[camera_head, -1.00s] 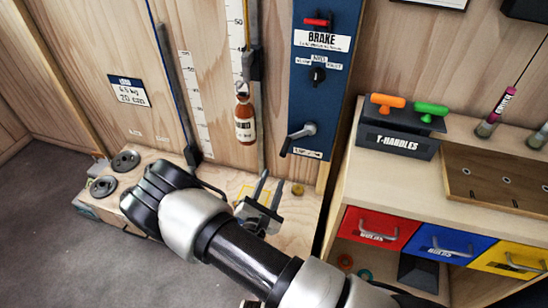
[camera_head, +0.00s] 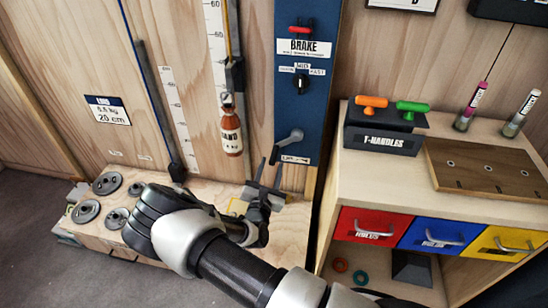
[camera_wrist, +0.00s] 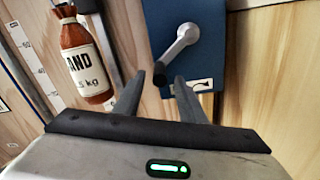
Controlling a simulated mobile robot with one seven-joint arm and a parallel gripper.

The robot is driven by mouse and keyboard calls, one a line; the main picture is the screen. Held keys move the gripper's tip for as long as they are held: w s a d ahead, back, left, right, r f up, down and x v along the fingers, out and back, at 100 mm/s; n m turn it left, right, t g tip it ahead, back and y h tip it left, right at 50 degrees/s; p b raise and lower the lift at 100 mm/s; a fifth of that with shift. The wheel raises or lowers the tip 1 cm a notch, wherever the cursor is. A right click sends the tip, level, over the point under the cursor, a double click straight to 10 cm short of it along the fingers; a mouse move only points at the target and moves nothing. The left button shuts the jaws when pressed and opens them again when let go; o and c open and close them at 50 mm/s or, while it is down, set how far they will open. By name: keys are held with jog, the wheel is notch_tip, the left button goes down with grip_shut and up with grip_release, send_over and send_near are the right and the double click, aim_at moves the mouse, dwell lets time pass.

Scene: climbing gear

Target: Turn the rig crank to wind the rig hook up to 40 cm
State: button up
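The crank (camera_head: 292,139) is a grey lever low on the blue panel, its arm slanting down-left to a dark grip. In the wrist view the crank (camera_wrist: 184,38) has its grip between the fingertips in the picture; I cannot tell whether they touch it. My gripper (camera_head: 269,168) is open just below the crank, its fingers pointing up at the panel. In the wrist view my gripper (camera_wrist: 160,82) shows a clear gap between its fingers. A brown sand bag (camera_head: 231,132) hangs left of the panel, also in the wrist view (camera_wrist: 86,62). The hook (camera_head: 226,98) above it is small and unclear.
The blue panel carries a red brake lever (camera_head: 302,27) and a dark knob (camera_head: 302,84). A numbered scale (camera_head: 216,45) runs behind the bag. Several weight discs (camera_head: 107,184) lie on the wooden base at left. A drawer cabinet (camera_head: 337,200) stands close on the right.

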aim_at(274, 156)
jog(key=w, duration=0.4)
jog(key=w+d, duration=0.1)
jog(key=w, duration=0.1)
jog(key=shift+b, duration=0.4)
jog(key=shift+c, duration=0.3)
